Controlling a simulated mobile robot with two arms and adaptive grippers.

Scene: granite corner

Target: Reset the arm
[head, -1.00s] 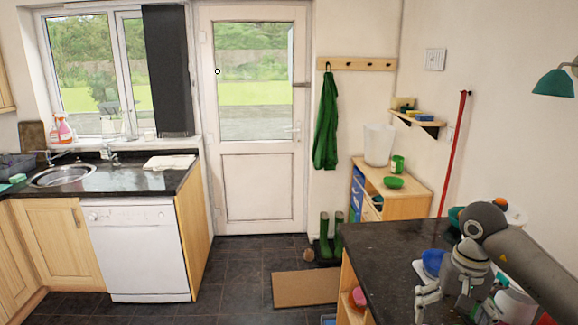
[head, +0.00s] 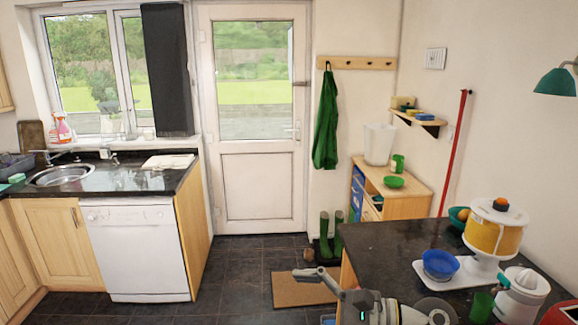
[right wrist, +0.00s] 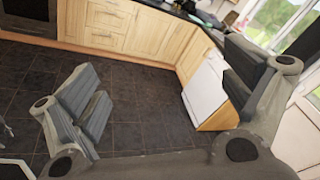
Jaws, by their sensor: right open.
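My right arm reaches in at the bottom right of the head view, low beside the near edge of the dark counter (head: 390,250). Its right gripper (head: 312,283) points left over the floor near the brown doormat (head: 300,289). In the right wrist view the same gripper (right wrist: 172,92) has its two fingers wide apart, with only floor and cabinets behind and nothing between them. My left gripper is in neither view.
On the counter stand a white tray (head: 424,271) with a blue bowl (head: 440,263), a yellow-and-white dispenser (head: 494,232), a green cup (head: 481,306) and a white juicer (head: 522,293). A white dishwasher (head: 137,250) stands left. The dark tiled floor (head: 238,270) is open.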

